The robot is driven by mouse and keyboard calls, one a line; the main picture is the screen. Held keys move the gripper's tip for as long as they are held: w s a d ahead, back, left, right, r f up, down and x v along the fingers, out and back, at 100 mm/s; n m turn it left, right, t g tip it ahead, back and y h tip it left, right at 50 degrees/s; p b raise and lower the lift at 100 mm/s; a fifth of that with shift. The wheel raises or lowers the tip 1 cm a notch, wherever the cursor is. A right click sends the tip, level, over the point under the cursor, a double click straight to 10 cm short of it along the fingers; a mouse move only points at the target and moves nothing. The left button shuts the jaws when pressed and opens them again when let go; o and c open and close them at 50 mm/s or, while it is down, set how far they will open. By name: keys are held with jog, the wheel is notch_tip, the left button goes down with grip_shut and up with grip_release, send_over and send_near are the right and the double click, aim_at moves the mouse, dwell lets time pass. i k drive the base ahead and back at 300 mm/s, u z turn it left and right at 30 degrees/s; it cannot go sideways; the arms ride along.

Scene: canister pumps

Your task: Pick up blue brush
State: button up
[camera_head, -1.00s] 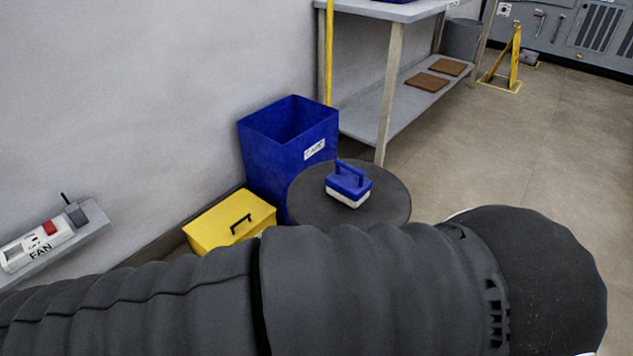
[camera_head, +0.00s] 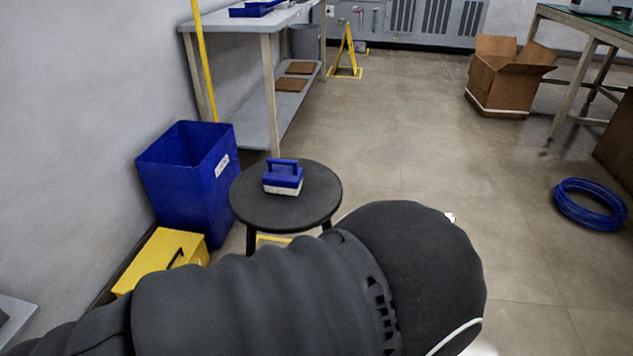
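The blue brush (camera_head: 284,174) has a blue body with a handle on top and a white lower part. It sits upright on a round black stool (camera_head: 262,211), near the middle of the seat. My arm, in a dark ribbed cover, crosses the bottom of the view in front of the stool and hides part of its legs. My gripper is not in view. Nothing touches the brush apart from the stool.
A blue bin (camera_head: 182,185) and a yellow box (camera_head: 160,262) stand left of the stool by the wall. A grey workbench (camera_head: 262,75) stands behind. A cardboard box (camera_head: 507,78) and blue coiled hose (camera_head: 589,205) lie right. The floor between is clear.

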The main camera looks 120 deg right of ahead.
aim_at(276, 179)
jog(key=z, duration=4)
jog(key=i, duration=0.5)
jog(key=k, duration=0.5)
jog(key=u, duration=4.5)
jog(key=k, duration=1.2)
